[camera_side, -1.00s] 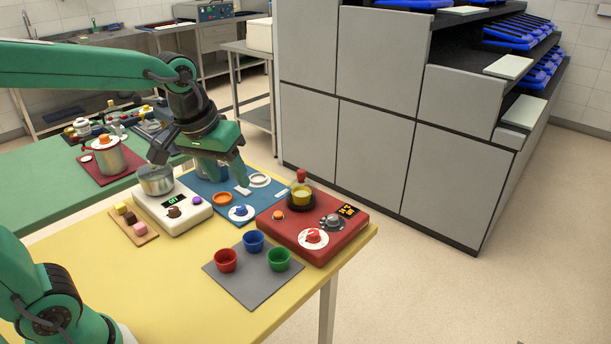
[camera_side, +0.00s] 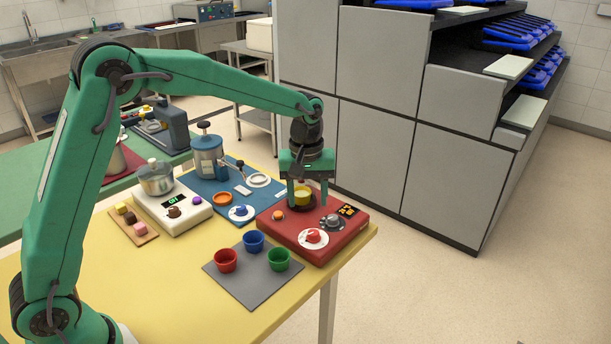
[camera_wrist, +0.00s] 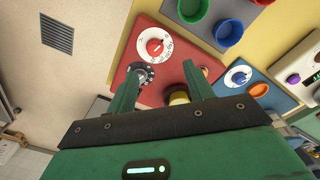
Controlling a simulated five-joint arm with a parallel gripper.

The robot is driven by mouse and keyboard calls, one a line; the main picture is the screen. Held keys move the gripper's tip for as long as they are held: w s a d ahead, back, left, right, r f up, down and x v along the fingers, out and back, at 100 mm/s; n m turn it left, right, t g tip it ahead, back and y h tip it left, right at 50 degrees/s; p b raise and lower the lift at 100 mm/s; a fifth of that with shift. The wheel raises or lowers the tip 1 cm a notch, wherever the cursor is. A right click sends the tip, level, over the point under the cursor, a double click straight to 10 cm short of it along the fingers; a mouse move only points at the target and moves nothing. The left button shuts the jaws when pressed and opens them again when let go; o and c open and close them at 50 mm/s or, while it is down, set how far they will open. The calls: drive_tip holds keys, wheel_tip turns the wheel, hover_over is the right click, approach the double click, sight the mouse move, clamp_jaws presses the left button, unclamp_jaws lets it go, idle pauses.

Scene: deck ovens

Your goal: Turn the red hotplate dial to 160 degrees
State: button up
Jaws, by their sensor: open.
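The red hotplate (camera_side: 290,232) lies at the right end of the yellow table. On its front is a red dial (camera_side: 313,236) on a white round scale, also clear in the wrist view (camera_wrist: 154,46). Behind it to the right is a dark grey dial (camera_side: 332,222), near the left finger in the wrist view (camera_wrist: 141,75). My gripper (camera_side: 307,201) is open and points down over the back of the hotplate. Its fingers straddle the line of sight to a yellow-filled pan (camera_side: 302,194) and hold nothing.
An orange knob (camera_side: 278,215) sits at the hotplate's left. Red (camera_side: 225,260), blue (camera_side: 253,241) and green (camera_side: 279,259) cups stand on a grey mat in front. Open floor lies to the right.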

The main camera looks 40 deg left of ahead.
sight(314, 232)
drive_tip(key=shift+w+d+f+n, duration=0.2)
drive_tip(key=shift+w+f, duration=0.15)
drive_tip(key=shift+f, duration=0.25)
drive_tip(key=shift+w+d+f+n, duration=0.15)
drive_tip(key=shift+w+f, duration=0.2)
drive_tip(key=shift+f, duration=0.25)
drive_tip(key=shift+f, duration=3.9)
drive_tip(key=c, duration=1)
